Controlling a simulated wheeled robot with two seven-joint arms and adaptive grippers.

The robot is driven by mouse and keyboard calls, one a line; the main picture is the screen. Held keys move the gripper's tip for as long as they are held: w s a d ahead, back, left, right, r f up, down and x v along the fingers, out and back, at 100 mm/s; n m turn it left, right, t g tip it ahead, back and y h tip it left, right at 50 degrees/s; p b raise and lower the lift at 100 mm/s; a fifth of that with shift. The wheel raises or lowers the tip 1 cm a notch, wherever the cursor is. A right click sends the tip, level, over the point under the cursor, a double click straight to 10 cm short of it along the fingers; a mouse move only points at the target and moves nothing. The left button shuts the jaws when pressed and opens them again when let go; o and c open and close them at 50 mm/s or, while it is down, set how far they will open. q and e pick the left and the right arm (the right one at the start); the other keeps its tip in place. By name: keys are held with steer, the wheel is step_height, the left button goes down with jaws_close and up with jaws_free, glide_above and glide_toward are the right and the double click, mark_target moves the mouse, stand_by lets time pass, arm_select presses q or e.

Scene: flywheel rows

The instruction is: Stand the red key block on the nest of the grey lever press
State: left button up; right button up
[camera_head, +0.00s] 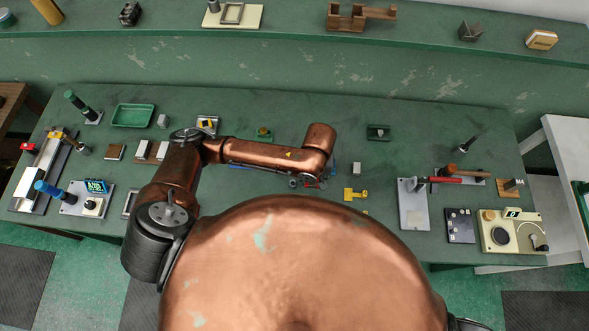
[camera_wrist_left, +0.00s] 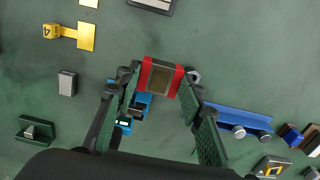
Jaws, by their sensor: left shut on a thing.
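The red key block (camera_wrist_left: 147,75), red with a grey-brown middle, sits between the fingertips of my left gripper (camera_wrist_left: 160,85) in the left wrist view. The gripper is shut on it, above the green table. In the head view my copper wrist hides most of the gripper, and only a little red shows below it. The grey lever press seems to be the grey plate (camera_head: 413,206) with a red-handled lever (camera_head: 446,180), on the right of the table, apart from the gripper. Its nest is too small to make out. My right gripper is not in view.
Near the held block lie a yellow piece (camera_head: 355,195), a small grey block (camera_head: 356,168) and a blue rail (camera_wrist_left: 238,118). A black plate (camera_head: 460,226) and a cream device (camera_head: 513,232) stand at right. The table between the yellow piece and the grey plate looks clear.

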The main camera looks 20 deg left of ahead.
arm_select(q)
steer(key=w+a+f, duration=0.1)
steer(key=f, duration=0.1)
steer(key=w+a+f, duration=0.3)
steer(key=a+f, duration=0.1)
steer(key=shift+w, duration=0.2)
steer(key=f, duration=0.3)
steer(key=shift+w+a, duration=0.25)
steer(key=shift+a, duration=0.15)
steer(key=shift+f, duration=0.55)
steer(key=o, duration=1.4)
steer(key=shift+f, duration=0.1)
steer(key=shift+o, duration=0.2)
